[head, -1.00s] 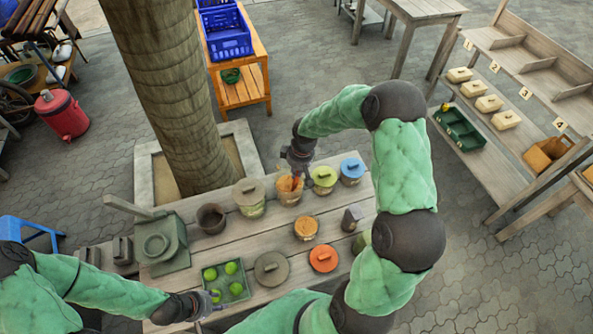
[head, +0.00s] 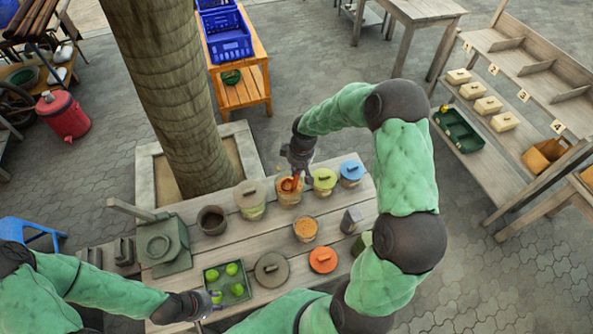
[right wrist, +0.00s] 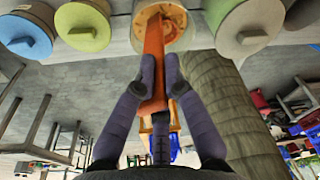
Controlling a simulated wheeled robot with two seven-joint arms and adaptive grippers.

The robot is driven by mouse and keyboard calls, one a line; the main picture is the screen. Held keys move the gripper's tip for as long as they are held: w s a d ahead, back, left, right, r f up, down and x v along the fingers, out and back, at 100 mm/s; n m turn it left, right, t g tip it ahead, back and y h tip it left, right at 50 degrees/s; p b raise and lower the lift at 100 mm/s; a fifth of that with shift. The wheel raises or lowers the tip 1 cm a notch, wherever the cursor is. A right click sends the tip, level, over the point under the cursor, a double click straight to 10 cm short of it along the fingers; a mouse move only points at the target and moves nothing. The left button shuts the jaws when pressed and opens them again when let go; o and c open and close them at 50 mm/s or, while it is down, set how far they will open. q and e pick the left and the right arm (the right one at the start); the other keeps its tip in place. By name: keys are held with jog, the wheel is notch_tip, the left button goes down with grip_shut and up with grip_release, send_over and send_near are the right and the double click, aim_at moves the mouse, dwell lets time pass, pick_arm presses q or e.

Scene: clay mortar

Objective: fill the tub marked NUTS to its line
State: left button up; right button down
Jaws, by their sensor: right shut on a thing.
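My right gripper (head: 299,160) is shut on an orange scoop (right wrist: 153,62). The scoop's lower end is at the mouth of an open tub (head: 289,199) with tan contents in the back row; the right wrist view shows this tub (right wrist: 172,18) too. How deep the scoop sits is hidden. A second open tub (head: 305,230) with tan contents stands nearer. No marking or fill line is readable, so I cannot tell which tub is NUTS. My left gripper (head: 211,299) is beside a green tray (head: 211,282) of limes; its fingers are too small to judge.
Lidded tubs with beige (head: 250,199), green (head: 324,181) and blue (head: 351,173) lids flank the scooped tub. A dark empty pot (head: 211,220) stands left. A grey lid (head: 272,269) and an orange lid (head: 323,260) lie in front. A tree trunk (head: 178,90) rises behind the table.

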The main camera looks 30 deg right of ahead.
jog(key=shift+r+p, duration=2.4)
jog(key=shift+r, duration=1.85)
